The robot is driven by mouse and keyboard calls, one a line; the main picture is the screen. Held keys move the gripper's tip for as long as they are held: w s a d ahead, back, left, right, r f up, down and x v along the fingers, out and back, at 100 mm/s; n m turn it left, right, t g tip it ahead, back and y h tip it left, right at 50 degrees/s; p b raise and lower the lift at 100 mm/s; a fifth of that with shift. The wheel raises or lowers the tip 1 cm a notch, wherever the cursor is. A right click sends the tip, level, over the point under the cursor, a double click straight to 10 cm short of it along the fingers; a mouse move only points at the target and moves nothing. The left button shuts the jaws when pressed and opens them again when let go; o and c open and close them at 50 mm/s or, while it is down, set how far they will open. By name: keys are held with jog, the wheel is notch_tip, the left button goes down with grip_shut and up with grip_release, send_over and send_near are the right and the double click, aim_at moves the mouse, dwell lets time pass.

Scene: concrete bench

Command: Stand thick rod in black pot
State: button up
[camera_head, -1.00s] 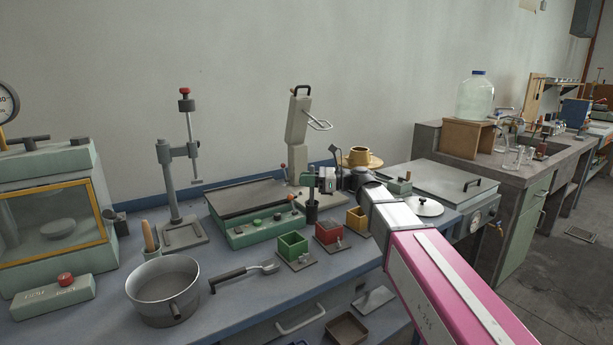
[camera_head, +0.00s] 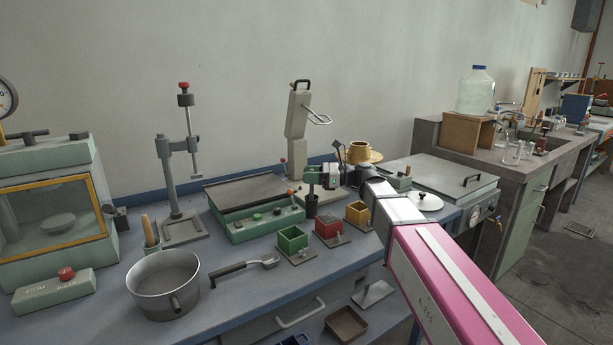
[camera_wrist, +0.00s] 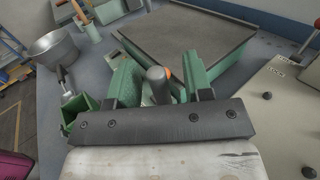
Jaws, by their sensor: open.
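The black pot (camera_head: 312,205) stands on the bench right of the green flat-topped box, directly below my gripper (camera_head: 322,178). In the wrist view my gripper (camera_wrist: 157,88) is open, with a green finger on each side of a thick grey rod (camera_wrist: 155,88). The rod looks upright, with its rounded top between the fingers and a gap towards the right finger. Its lower end is hidden, so I cannot tell for sure that it is inside the pot.
The green flat-topped box (camera_head: 262,226) is close on the left. Green (camera_head: 293,239), red (camera_head: 327,227) and yellow (camera_head: 357,213) bins stand in front. A metal pan (camera_head: 163,285), a spoon (camera_head: 245,267) and a cup with a wooden stick (camera_head: 150,241) are further left.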

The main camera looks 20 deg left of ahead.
jog(key=v, duration=0.9)
jog(key=shift+d, duration=0.25)
jog(key=shift+w, duration=0.1)
